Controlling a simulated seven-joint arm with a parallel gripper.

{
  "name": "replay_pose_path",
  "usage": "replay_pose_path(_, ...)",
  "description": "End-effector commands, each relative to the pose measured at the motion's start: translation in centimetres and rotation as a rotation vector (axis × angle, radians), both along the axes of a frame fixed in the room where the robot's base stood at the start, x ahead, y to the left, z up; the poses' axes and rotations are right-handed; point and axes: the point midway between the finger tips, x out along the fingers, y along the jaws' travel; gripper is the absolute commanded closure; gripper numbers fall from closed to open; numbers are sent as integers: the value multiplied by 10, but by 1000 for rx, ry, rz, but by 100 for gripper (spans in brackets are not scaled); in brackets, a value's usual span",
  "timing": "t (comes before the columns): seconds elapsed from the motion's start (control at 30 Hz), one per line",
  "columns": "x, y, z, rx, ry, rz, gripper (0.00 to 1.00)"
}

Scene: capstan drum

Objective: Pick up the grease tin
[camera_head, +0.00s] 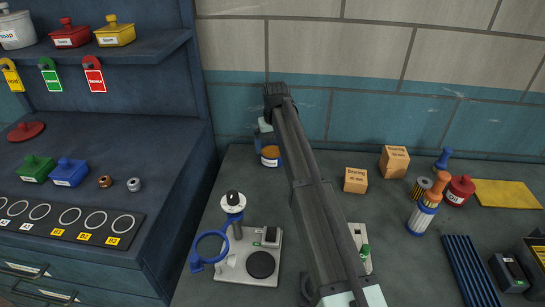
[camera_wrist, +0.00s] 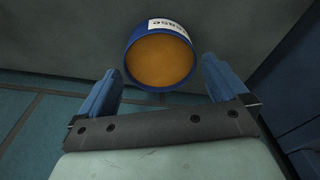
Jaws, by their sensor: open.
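The grease tin (camera_head: 270,157) is a short blue tin with an orange-brown top and a white label, standing at the back of the worktop near the wall. In the wrist view the tin (camera_wrist: 160,58) appears upside down, its round top facing the camera. My gripper (camera_wrist: 161,70) is open, with one blue finger on each side of the tin in that view. Gaps show between the fingers and the tin. In the head view my gripper (camera_head: 264,142) is just above and behind the tin, partly hidden by my arm.
A blue cabinet (camera_head: 90,145) with a shelf stands left of the tin. The tiled wall (camera_head: 235,100) is close behind. Two cardboard boxes (camera_head: 356,180) (camera_head: 394,162) stand to the right. A pale fixture plate (camera_head: 235,268) with a blue ring (camera_head: 207,248) is in front.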

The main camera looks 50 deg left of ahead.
Motion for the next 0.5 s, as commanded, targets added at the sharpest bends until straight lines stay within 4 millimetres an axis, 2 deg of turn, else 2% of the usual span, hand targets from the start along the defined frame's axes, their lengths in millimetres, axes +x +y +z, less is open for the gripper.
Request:
replay_pose_path(0.3, 3, 6, -39, -1, 0, 0, 0)
replay_pose_path(0.5, 3, 7, -42, 0, 0, 0, 0)
